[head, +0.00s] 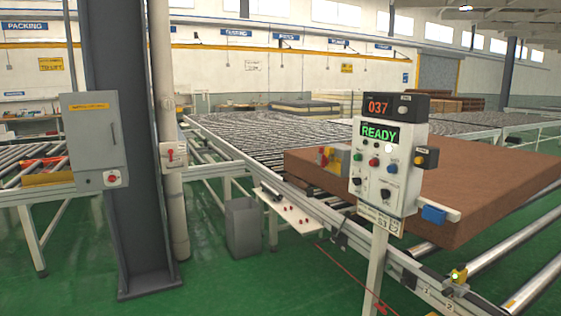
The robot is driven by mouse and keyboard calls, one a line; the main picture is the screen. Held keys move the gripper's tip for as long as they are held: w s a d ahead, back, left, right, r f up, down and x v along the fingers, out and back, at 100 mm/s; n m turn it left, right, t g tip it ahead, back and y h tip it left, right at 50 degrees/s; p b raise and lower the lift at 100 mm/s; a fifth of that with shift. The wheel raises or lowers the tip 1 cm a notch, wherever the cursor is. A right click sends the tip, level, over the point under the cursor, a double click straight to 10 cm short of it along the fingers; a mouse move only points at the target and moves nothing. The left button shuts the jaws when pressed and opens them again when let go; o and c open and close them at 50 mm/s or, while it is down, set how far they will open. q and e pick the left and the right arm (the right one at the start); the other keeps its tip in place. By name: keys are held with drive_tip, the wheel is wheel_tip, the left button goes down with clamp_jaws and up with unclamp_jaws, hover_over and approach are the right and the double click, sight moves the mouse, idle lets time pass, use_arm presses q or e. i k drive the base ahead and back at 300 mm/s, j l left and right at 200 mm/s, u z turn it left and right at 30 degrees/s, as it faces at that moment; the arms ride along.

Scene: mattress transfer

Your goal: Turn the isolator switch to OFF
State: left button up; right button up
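A grey electrical box (94,140) with a yellow label is fixed to the dark steel column on the left. A red knob on a white plate (113,179) is at its lower right corner. A second small white box (173,154) with a red handle is on the pale post just right of the column. The handle looks roughly upright. Either could be the isolator switch; I cannot tell which, and the ON and OFF marks are too small to read. Neither of my grippers is in view.
A control panel (383,165) on a post reads 037 and READY, with several buttons and knobs. Behind it a brown mattress (445,190) lies on the roller conveyor (262,146). A grey bin (243,227) stands below. Green floor (215,290) is clear in front.

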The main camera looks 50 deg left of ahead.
sight(325, 160)
drive_tip(key=u, duration=1.3)
